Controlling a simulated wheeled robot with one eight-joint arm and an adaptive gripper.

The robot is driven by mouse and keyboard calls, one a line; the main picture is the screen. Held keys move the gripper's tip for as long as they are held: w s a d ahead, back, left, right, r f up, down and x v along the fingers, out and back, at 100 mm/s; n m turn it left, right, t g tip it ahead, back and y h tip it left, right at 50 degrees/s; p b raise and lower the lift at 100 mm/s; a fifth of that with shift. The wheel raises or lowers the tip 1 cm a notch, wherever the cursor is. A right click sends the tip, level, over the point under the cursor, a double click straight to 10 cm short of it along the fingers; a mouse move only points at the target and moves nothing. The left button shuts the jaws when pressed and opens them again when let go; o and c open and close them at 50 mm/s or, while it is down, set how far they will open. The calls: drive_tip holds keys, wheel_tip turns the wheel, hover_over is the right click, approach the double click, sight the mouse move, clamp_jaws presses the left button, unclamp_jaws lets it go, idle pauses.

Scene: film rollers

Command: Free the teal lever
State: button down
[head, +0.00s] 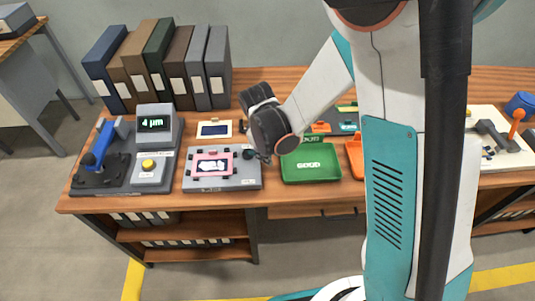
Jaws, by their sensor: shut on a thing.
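No lever that is clearly teal shows. A small teal piece (348,126) shows behind the green tray, partly hidden by my arm; I cannot tell whether it is a lever. My gripper (256,140) is at the end of the dark wrist, just above the table between the grey plate device (222,182) and the green tray. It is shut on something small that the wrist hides. The grey device carries a pink frame (213,163) and a small dark part (250,155) at its right end, close to my gripper.
A measuring stand with a blue lever (97,147) and a display reading 4 µm (153,123) stands left. Binders (160,65) line the back left. The green tray (311,165) and orange tray (355,157) lie mid-table. A device with an orange-knobbed lever (516,121) stands right.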

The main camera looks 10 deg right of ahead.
drive_tip(key=shift+w+r, duration=0.1)
drive_tip(key=shift+w, duration=0.1)
drive_tip(key=c, duration=1.3)
unclamp_jaws()
drive_tip(key=shift+s, duration=0.1)
drive_tip(key=r, duration=0.4)
drive_tip(key=s+a+r, duration=0.1)
drive_tip(key=r, duration=0.6)
drive_tip(key=shift+s+a+r, duration=0.3)
drive_tip(key=shift+s+r, duration=0.05)
drive_tip(key=shift+w, duration=0.1)
